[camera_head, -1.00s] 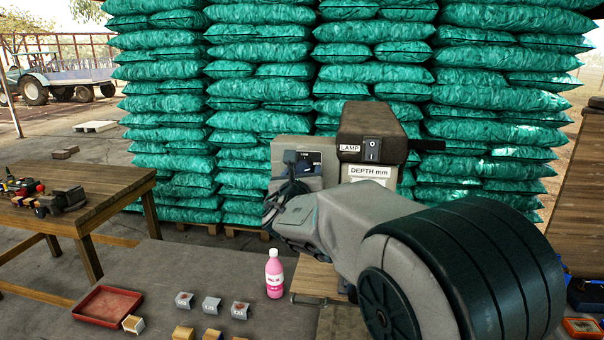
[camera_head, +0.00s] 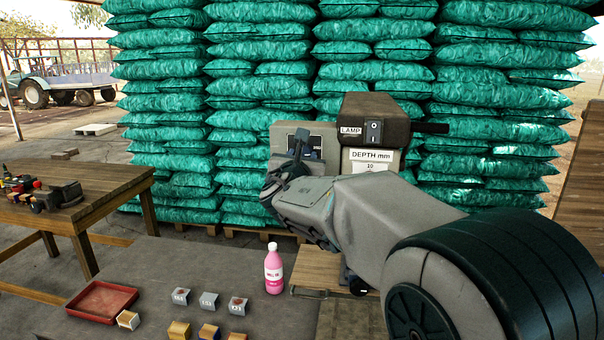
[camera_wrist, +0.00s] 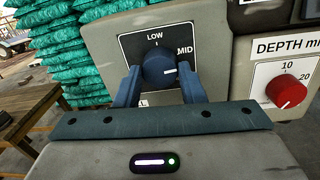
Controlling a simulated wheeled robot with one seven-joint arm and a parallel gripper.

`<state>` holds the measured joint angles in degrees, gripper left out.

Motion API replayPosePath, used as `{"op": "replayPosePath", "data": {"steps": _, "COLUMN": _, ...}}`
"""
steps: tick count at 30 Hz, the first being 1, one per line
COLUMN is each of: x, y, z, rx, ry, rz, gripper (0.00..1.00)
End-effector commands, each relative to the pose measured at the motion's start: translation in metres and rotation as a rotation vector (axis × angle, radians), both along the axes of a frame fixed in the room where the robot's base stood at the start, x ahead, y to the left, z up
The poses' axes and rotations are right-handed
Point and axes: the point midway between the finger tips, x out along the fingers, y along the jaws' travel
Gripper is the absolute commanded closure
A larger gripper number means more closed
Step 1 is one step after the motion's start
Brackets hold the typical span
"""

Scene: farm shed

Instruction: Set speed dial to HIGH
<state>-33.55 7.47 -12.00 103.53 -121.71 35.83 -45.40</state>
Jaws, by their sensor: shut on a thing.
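The speed dial (camera_wrist: 158,66) is a round blue knob on a black plate, seen in the wrist view. The plate reads LOW above the knob and MID to its right; lettering at the lower left is mostly hidden by a finger. The knob's white mark points right and slightly down, just below the MID label. My gripper (camera_wrist: 160,88) is shut on the knob, one blue finger on each side. In the head view my gripper (camera_head: 288,172) is at the front of the grey machine (camera_head: 282,134), and the knob is hidden there.
To the right are a red depth dial (camera_wrist: 287,92) and a lamp switch (camera_head: 373,131) on a dark housing. A pink bottle (camera_head: 273,272), a red tray (camera_head: 103,301) and several small blocks stand on the bench below. Stacked green sacks rise behind.

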Motion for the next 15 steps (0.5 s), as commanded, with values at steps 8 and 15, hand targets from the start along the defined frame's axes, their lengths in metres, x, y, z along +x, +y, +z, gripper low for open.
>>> {"op": "replayPosePath", "data": {"steps": 8, "x": -0.0001, "y": -0.0008, "z": -0.0084, "rx": 0.255, "ry": -0.055, "rz": 0.0, "gripper": 0.87}}
{"op": "replayPosePath", "data": {"steps": 15, "x": -0.0001, "y": -0.0001, "z": -0.0083, "rx": 0.478, "ry": -0.096, "rz": 0.001, "gripper": 0.87}}
